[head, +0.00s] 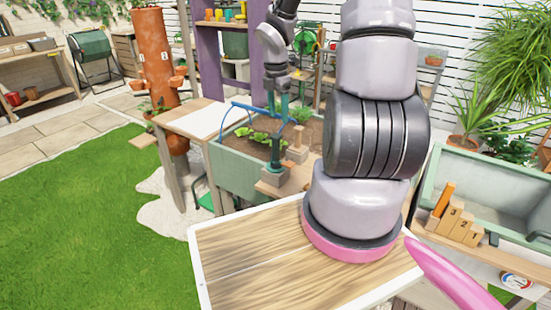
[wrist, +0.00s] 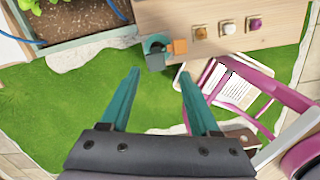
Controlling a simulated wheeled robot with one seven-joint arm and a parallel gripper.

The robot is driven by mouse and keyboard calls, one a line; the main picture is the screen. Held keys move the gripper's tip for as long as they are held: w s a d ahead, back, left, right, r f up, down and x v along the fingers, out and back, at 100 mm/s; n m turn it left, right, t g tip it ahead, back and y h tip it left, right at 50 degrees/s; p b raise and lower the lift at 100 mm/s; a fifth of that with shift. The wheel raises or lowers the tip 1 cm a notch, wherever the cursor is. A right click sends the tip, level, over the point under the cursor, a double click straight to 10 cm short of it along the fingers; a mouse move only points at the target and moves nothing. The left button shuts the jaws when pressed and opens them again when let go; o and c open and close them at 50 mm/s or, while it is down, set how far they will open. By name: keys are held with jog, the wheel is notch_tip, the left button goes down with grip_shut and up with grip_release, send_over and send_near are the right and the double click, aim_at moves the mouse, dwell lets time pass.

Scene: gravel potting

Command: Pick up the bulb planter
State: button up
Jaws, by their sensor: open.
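The bulb planter (head: 276,152) appears as a narrow dark teal upright shape in a small block stand at the near edge of the wooden bench, in the head view. In the wrist view a teal ring (wrist: 153,42), apparently its top, sits by a grey block and an orange block at the bench edge. My gripper (head: 277,108) is above it in the head view, fingers pointing down. In the wrist view my gripper (wrist: 160,72) is open and empty; the ring lies just beyond the fingertips, not between them.
A green planter bed (head: 232,175) with leafy plants and a blue hose (head: 247,106) lies beside the bench. Lawn (head: 80,215) is open at left. A green trough (head: 490,185) stands at right.

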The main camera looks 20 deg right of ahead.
aim_at(276, 136)
jog(key=f+n, duration=0.2)
jog(key=f, duration=0.1)
jog(key=f+n, duration=0.1)
jog(key=shift+w+a+f+y, duration=0.25)
jog(key=shift+w+f+y, duration=0.05)
jog(key=shift+w+f, duration=0.05)
notch_tip(276, 136, down, 5)
jog(key=shift+r, duration=0.1)
jog(key=shift+f, duration=2.95)
grip_shut()
